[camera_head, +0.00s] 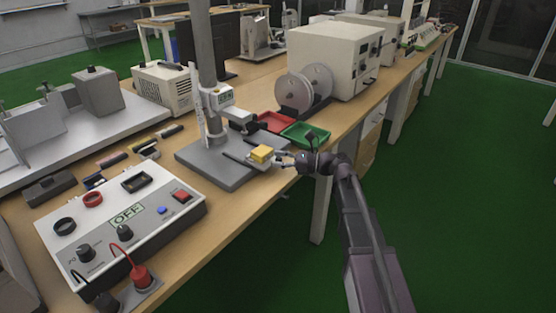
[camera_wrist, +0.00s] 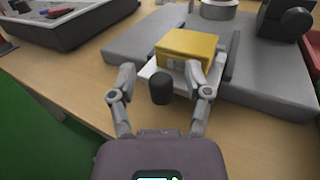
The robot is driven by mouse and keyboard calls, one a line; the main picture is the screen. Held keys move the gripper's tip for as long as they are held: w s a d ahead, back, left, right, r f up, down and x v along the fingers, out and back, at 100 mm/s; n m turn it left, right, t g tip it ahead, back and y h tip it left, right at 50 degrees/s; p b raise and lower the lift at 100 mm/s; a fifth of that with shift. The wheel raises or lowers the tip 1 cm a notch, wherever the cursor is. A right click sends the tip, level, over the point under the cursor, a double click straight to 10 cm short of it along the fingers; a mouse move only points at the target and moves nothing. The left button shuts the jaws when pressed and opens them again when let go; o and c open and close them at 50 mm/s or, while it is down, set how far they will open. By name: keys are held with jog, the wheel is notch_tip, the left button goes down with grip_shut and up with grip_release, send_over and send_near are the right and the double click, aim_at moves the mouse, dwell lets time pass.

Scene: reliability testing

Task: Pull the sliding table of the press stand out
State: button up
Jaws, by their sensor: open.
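The press stand (camera_head: 222,173) has a flat grey base and an upright column on the bench. Its small pale sliding table (camera_wrist: 150,69) carries a yellow block (camera_head: 262,152), which also shows in the wrist view (camera_wrist: 188,44). A dark knob (camera_wrist: 161,88) stands at the near edge of the sliding table. My gripper (camera_head: 284,159) is at the front of the stand. In the wrist view my open gripper (camera_wrist: 164,84) has one finger on each side of the knob, with gaps visible. The right finger partly covers the block and table edge. Contact with the table edge is unclear.
A control box (camera_head: 125,225) reading OFF sits on the near left of the bench. A green tray (camera_head: 306,135) and a red tray (camera_head: 275,122) lie behind my gripper, near a machine with reels (camera_head: 335,60). The floor (camera_head: 460,200) beside the bench is clear.

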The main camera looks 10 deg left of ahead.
jog(key=d, duration=1.2)
jog(key=shift+s, duration=0.25)
jog(key=s+d+f+n+h, duration=0.4)
jog(key=s+f+n+h, duration=0.5)
jog(key=f, duration=0.4)
jog(key=s+d+f+n+h, duration=0.3)
jog(key=s+d+n+h, duration=0.1)
jog(key=d+n+h, duration=0.15)
jog(key=s+d+f+n+h, duration=0.3)
jog(key=s+d+n+h, duration=0.1)
jog(key=d, duration=0.3)
notch_tip(320, 180, up, 29)
jog(key=p, duration=2.8)
jog(key=shift+a+f+g, duration=0.2)
jog(key=shift+a+g, duration=0.05)
jog(key=shift+g, duration=0.05)
